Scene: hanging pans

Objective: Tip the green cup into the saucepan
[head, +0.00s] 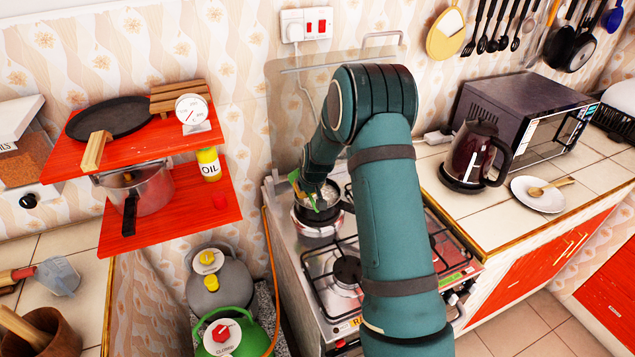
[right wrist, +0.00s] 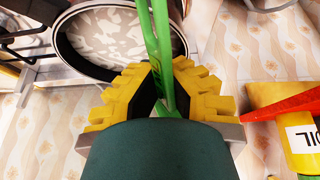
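The saucepan (head: 318,229) stands on the back part of the gas stove, and its round rim (right wrist: 62,52) and pale, mottled inside fill the upper left of the right wrist view. My right gripper (right wrist: 166,85) is at the saucepan's mouth, with its yellow fingers closed around a narrow green piece (right wrist: 163,45). This green piece appears to be part of the green cup, which also shows as a small green patch (head: 304,194) over the saucepan in the head view. Most of the cup is hidden, so its tilt is unclear. My left gripper is not in view.
Red shelves (head: 220,207) with a lidded pot (head: 152,190) and an oil can (head: 209,164) are left of the stove. A kettle (head: 474,152), a microwave (head: 525,115) and a plate (head: 540,194) stand on the right counter. Gas cylinders (head: 222,288) stand below the shelves.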

